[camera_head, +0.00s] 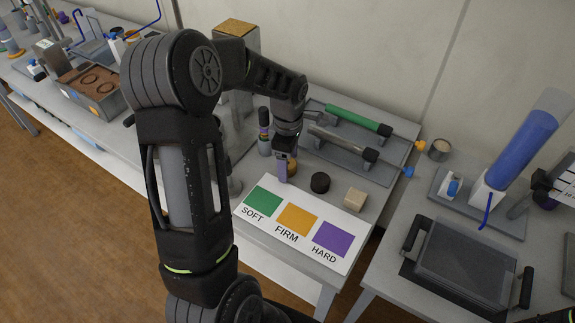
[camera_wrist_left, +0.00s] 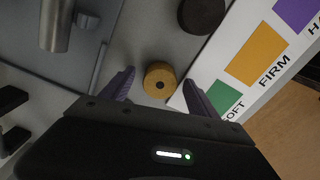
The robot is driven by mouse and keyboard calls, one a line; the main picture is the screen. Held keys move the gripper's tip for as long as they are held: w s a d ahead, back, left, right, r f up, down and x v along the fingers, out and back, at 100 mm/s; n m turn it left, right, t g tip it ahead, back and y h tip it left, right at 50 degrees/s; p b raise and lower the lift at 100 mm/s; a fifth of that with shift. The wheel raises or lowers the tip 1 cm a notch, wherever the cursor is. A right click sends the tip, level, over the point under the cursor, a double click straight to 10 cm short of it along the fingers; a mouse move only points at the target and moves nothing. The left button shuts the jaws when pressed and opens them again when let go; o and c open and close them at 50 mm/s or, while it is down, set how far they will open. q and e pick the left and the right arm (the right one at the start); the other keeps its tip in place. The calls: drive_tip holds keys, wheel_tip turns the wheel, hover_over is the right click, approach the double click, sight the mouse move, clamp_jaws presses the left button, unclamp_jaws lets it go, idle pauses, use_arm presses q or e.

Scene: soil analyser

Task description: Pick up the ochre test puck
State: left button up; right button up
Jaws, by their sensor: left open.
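The ochre test puck (camera_wrist_left: 160,72) is a short round disc with a dark centre hole. In the left wrist view it lies on the grey table between the two purple fingers of my left gripper (camera_wrist_left: 158,84), with a gap on each side. In the head view my left gripper (camera_head: 283,168) points down at the table and largely hides the ochre puck (camera_head: 293,167). The gripper is open and empty. My right gripper is not visible.
The white SOFT/FIRM/HARD card (camera_head: 291,231) lies in front. A dark-tipped cylinder (camera_head: 264,145) stands to the left.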

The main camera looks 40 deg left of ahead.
use_arm(q)
drive_tip(key=shift+f, duration=0.2)
idle(0.5)
clamp_jaws()
idle(0.6)
